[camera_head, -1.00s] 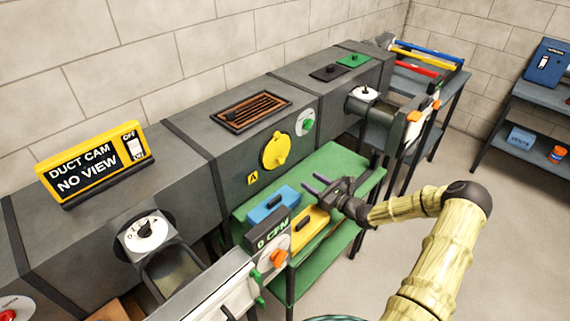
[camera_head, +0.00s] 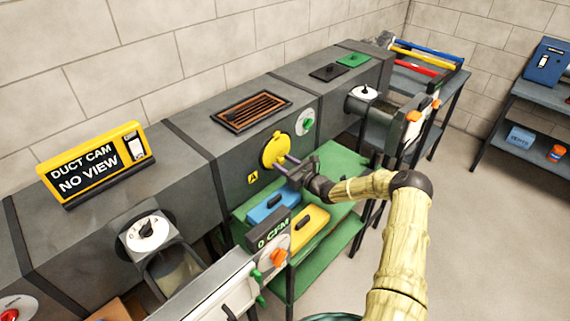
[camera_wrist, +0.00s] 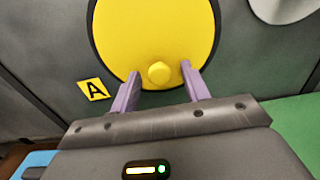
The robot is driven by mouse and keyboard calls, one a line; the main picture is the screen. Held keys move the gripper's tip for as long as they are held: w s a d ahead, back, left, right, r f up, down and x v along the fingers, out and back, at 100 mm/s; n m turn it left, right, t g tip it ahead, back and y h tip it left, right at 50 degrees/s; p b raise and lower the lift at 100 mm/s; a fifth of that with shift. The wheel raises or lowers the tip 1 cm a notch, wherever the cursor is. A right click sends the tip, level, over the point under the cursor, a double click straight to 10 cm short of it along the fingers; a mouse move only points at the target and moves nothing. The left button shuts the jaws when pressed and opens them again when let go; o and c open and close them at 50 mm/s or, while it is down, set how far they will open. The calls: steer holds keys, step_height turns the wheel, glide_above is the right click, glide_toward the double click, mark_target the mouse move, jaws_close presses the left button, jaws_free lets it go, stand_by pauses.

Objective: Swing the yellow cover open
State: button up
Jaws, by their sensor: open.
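The yellow cover (camera_head: 274,149) is a round disc on the front face of the grey duct, and it lies flat against it. In the wrist view the yellow cover (camera_wrist: 150,30) fills the upper middle, with a small round yellow knob (camera_wrist: 159,73) near its lower edge. My gripper (camera_head: 282,163) is at the cover's lower right in the head view. In the wrist view my gripper (camera_wrist: 160,82) is open, with one purple finger on each side of the knob. I cannot tell whether the fingers touch the cover.
A yellow "A" label (camera_wrist: 93,89) is left of the cover. A green knob on a pale dial (camera_head: 305,122) is to its right. Below, blue (camera_head: 272,204) and yellow (camera_head: 308,228) boxes with black handles sit on a green table (camera_head: 345,165). A "0 CFM" display (camera_head: 272,236) stands nearer.

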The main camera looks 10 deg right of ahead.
jaws_close()
steer(key=shift+d, duration=0.2)
steer(key=shift+a, duration=0.15)
